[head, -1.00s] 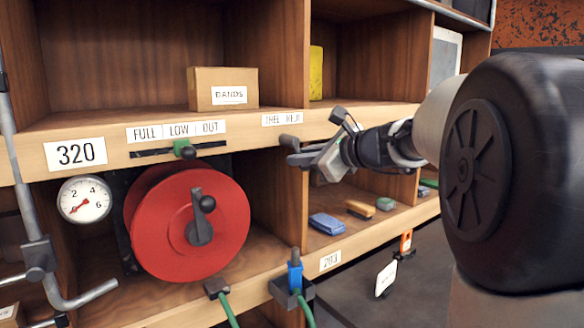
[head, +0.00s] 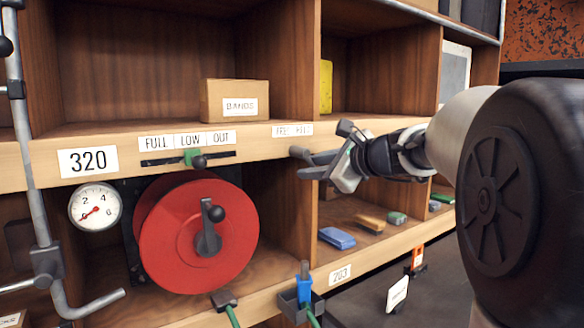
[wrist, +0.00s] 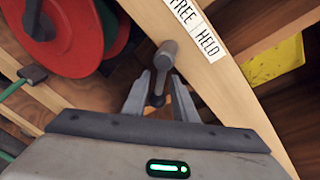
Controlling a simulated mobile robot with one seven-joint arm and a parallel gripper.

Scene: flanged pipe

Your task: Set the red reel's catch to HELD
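The red reel (head: 175,240) sits in the lower left bay, with a black crank knob on its face; part of it shows at the upper left of the wrist view (wrist: 65,30). The catch, a grey round-headed lever (wrist: 166,54), stands out below the FREE/HELD label (wrist: 197,28). Which word it points to I cannot tell. My gripper (wrist: 161,82) is open, its two fingers on either side of the lever's stem. Contact is not clear. In the head view my gripper (head: 312,165) is at the shelf edge, just right of the catch's end (head: 297,152).
A FULL/LOW/OUT slider (head: 192,157) is above the reel, with a gauge (head: 95,206) to its left. A bent grey pipe (head: 75,300) stands at the far left. Small blocks (head: 337,238) lie in the bay under my gripper.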

